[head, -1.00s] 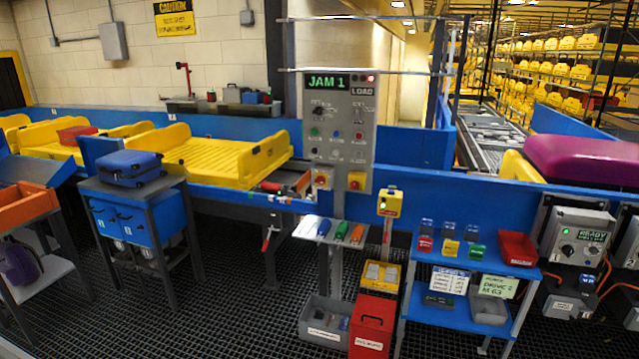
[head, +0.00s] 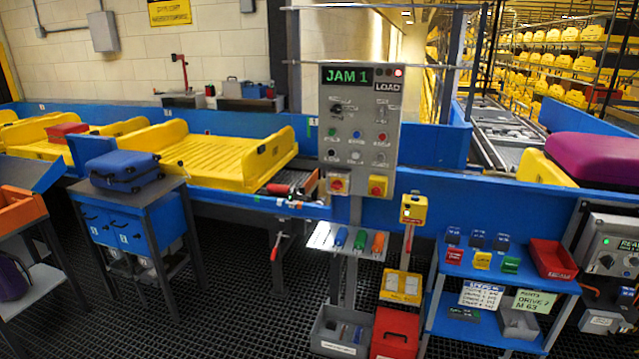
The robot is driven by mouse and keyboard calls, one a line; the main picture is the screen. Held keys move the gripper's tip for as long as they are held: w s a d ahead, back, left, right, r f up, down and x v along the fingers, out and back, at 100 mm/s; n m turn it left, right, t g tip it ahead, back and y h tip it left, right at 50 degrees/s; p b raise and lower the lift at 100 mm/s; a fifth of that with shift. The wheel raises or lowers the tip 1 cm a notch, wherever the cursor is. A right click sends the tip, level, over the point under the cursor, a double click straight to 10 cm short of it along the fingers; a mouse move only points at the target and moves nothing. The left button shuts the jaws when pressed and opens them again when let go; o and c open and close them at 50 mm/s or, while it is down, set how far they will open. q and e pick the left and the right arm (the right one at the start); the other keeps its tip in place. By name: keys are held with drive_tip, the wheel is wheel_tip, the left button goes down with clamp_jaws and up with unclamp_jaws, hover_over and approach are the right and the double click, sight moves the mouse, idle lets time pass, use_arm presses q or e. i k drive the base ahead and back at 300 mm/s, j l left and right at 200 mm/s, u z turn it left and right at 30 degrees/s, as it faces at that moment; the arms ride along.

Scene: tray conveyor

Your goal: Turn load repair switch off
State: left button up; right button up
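A grey control panel (head: 361,125) stands upright on a post right of centre in the head view. Its green display (head: 347,76) reads JAM 1, with a LOAD label (head: 388,87) beside it and a lit red lamp to the right. The panel carries a dark rotary knob (head: 337,111), a toggle-like switch (head: 383,113) under the LOAD label, several coloured buttons, and two red knobs on yellow plates at its foot. The small labels are too blurred to tell which one is the load repair switch or its position. Neither gripper shows.
A blue conveyor wall runs behind the panel, with yellow trays (head: 215,158) at left. A small shelf (head: 330,240) with coloured handles juts out below the panel. A grey bin (head: 325,335), a red box (head: 395,330) and a blue table (head: 440,305) stand around the post.

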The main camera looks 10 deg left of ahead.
sight(337, 185)
drive_tip(key=i+j+u, duration=0.1)
drive_tip(key=i+j, duration=0.25)
drive_tip(key=j, duration=0.15)
drive_tip(key=i+j, duration=0.35)
drive_tip(key=j, duration=0.15)
drive_tip(key=u, duration=0.05)
